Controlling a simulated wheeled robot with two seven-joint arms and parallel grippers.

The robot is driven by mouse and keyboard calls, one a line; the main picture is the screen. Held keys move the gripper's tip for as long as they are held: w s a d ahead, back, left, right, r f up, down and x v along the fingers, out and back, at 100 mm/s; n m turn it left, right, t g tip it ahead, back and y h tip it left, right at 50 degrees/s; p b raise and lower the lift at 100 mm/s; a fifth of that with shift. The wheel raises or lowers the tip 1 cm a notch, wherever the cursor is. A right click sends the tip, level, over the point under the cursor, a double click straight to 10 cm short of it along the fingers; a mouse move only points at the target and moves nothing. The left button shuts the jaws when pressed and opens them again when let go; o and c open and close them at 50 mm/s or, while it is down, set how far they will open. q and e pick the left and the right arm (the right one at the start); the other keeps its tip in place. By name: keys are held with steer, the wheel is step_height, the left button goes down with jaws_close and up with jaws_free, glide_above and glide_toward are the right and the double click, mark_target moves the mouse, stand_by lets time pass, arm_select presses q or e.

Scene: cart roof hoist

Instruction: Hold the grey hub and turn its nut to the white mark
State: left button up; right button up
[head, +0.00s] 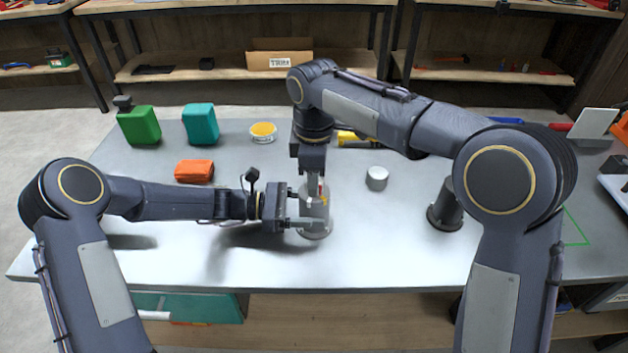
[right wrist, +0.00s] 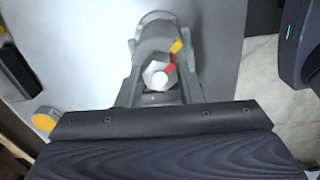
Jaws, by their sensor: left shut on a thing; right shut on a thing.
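The grey hub (head: 315,228) stands upright on the table on a round base. My left gripper (head: 309,207) reaches in from the left and is shut on the hub's body. My right gripper (head: 315,182) points down from above and is shut on the nut. In the right wrist view the pale six-sided nut (right wrist: 156,74) sits between the fingers of my right gripper (right wrist: 160,76) and bears a red mark. A yellow-orange mark (right wrist: 177,46) is on the hub, a little apart from the red one. I cannot make out a white mark on the hub.
A light grey cylinder (head: 377,178) stands right of the hub. A dark round post (head: 445,208) is further right. An orange block (head: 194,171), green canister (head: 139,126), teal canister (head: 201,124) and yellow-topped dish (head: 263,132) are at back left. The front middle of the table is clear.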

steer(key=shift+m, duration=1.7)
steer(key=shift+m, duration=1.2)
